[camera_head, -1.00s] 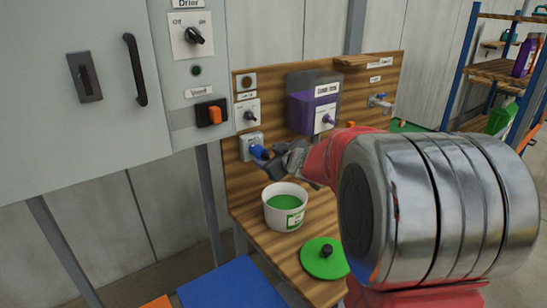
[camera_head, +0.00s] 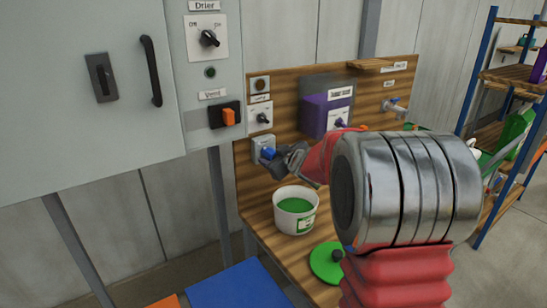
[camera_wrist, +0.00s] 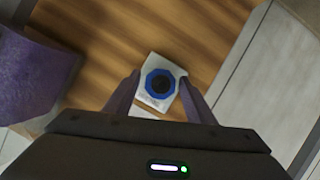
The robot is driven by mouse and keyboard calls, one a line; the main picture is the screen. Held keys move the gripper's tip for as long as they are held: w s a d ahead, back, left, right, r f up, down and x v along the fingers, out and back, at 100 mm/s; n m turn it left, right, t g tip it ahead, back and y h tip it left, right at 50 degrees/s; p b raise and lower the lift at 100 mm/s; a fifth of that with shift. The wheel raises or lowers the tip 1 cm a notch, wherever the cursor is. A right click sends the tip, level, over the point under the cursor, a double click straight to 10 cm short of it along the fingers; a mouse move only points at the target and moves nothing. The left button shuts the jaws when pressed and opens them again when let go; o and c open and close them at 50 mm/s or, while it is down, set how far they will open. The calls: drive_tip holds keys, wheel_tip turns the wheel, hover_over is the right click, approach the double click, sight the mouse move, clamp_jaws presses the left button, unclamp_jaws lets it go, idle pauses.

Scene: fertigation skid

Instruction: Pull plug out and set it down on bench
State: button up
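The blue plug (camera_head: 268,154) sits in a pale grey socket box (camera_head: 257,146) on the wooden back panel. In the wrist view the plug (camera_wrist: 160,84) shows end-on as a blue ring with a dark centre, on its pale socket plate (camera_wrist: 153,101). My gripper (camera_head: 277,157) is right at the plug, coming from the right. In the wrist view its fingers (camera_wrist: 159,79) stand one on each side of the plug with small gaps, so it is open. The wooden bench (camera_head: 262,233) lies below the panel.
A white tub (camera_head: 296,222) with green contents stands on the bench below my gripper. A round green lid (camera_head: 326,262) lies nearer. A purple tank (camera_head: 318,116) and a tap (camera_head: 396,106) are on the panel. A grey cabinet (camera_head: 80,130) is at left.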

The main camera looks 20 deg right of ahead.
drive_tip(key=c, duration=1)
drive_tip(key=shift+o, duration=0.2)
drive_tip(key=shift+s, duration=0.3)
drive_tip(key=shift+s+d, duration=0.1)
drive_tip(key=shift+s, duration=0.25)
drive_tip(key=shift+s+d, duration=0.1)
drive_tip(key=shift+s, duration=0.25)
drive_tip(key=shift+s+d, duration=0.15)
drive_tip(key=shift+s, duration=0.55)
drive_tip(key=shift+s, duration=0.15)
drive_tip(key=shift+s+d, duration=0.15)
drive_tip(key=shift+s, duration=0.55)
drive_tip(key=shift+s+d, duration=0.15)
drive_tip(key=shift+s, duration=0.55)
drive_tip(key=shift+r, duration=0.15)
